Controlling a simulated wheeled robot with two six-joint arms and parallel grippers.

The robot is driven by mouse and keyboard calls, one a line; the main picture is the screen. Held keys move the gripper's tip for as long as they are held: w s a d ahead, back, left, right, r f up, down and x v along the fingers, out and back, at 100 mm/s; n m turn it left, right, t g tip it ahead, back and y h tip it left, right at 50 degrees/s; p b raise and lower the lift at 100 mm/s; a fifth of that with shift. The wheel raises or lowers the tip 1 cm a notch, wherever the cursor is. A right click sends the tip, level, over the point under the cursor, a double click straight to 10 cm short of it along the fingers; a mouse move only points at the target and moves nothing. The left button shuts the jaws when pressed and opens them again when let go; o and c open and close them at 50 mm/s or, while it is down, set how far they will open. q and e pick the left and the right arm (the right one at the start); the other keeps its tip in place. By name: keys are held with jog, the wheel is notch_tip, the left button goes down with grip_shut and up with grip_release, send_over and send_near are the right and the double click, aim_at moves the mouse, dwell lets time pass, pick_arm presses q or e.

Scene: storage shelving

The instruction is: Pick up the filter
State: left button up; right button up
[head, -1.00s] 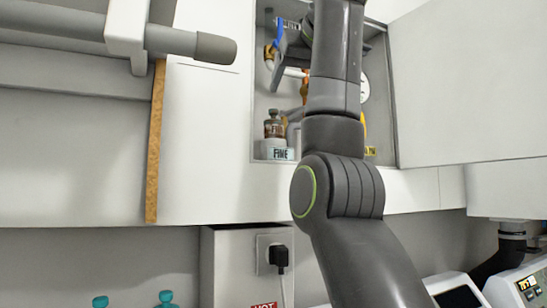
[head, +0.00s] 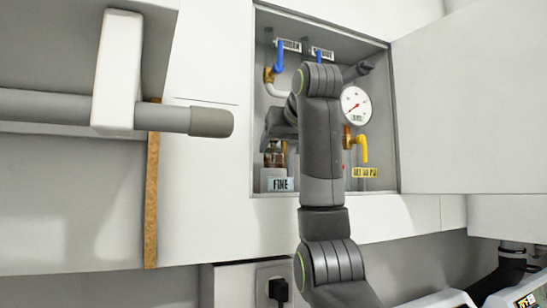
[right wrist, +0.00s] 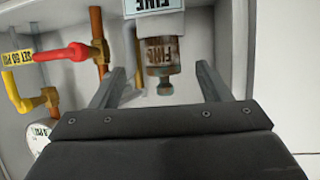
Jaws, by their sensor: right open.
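The filter, a small brown bottle marked FINE with a dark knobbed top, stands in the open wall cabinet (head: 393,120) above a pale FINE label (head: 280,184). In the head view the filter (head: 274,156) is partly hidden by my right arm. The right wrist view shows it upside down, the filter (right wrist: 160,55) centred ahead. My right gripper (right wrist: 160,72) is open, its fingers apart on either side of the filter's top, with gaps at both sides. In the head view my right gripper (head: 276,128) is mostly hidden, just above the filter. My left gripper is not in view.
Blue-handled valves (head: 280,54), a gauge (head: 356,105) and a yellow valve (head: 361,149) crowd the cabinet. A red handle (right wrist: 62,53) shows in the wrist view. The cabinet door (head: 460,95) stands open at right. A grey bar (head: 210,122) juts in at left.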

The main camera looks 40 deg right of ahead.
aim_at(276, 153)
jog(key=shift+p+x, duration=0.8)
jog(key=shift+x, duration=0.7)
jog(key=p+x, duration=0.1)
jog(key=x, duration=0.4)
jog(key=shift+w+a+r+p, duration=0.1)
jog(key=shift+r+p, duration=0.1)
jog(key=shift+p, duration=0.15)
jog(key=shift+a, duration=0.1)
jog(key=shift+r, duration=0.1)
jog(key=shift+c, duration=1)
jog(key=c, duration=0.9)
